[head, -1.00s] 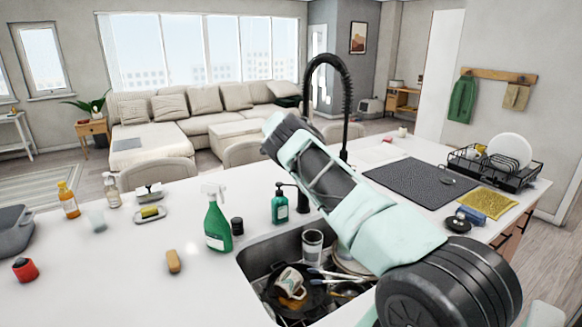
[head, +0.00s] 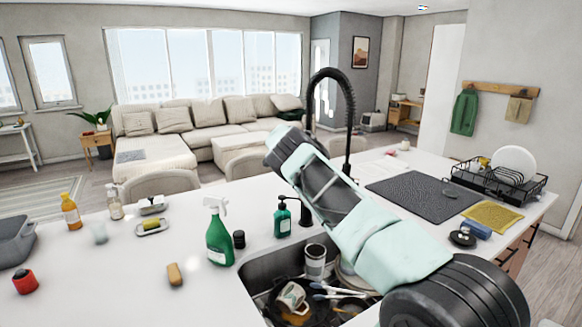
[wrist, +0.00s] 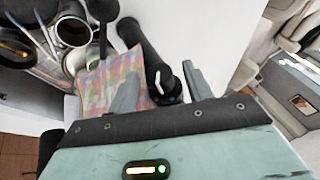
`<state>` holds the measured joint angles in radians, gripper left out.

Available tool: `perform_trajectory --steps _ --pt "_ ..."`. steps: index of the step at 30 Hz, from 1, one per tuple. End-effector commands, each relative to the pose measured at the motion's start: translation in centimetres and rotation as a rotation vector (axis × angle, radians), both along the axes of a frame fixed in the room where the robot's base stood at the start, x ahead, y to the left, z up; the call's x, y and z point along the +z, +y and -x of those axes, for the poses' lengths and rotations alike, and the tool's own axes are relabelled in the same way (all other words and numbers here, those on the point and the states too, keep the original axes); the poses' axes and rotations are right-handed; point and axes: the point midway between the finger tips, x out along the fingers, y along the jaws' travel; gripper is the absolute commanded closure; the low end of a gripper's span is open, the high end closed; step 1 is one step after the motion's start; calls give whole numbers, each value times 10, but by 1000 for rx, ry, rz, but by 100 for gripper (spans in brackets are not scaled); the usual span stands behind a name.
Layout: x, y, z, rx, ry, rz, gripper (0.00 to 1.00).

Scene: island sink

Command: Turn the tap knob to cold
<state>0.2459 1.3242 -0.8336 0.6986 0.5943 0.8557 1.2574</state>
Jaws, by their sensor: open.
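The black tap (head: 348,110) has a tall arched hose and stands behind the sink in the head view. My arm covers its lower part there, so the knob is hidden in that view. In the wrist view the dark tap body (wrist: 145,50) runs down between the fingers of my gripper (wrist: 159,64). A small pale piece shows at its lower end; I cannot tell whether this is the knob. My gripper is open, with one finger on each side of the tap, and seems not to hold it. I cannot tell whether the fingers touch it.
The sink (head: 258,272) holds dishes, a pan and cups. A green spray bottle (head: 219,238) and a soap dispenser (head: 282,217) stand beside it. A patterned cloth (wrist: 104,80) lies near my left finger. A drying mat (head: 425,198) and dish rack (head: 500,180) are at right.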

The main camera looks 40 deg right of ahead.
Motion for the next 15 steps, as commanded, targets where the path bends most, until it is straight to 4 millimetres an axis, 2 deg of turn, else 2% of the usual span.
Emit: perform_trajectory --steps 5,15 --pt "17 11 4 0 -4 -1 50" --pt "81 45 20 1 -6 -1 50"
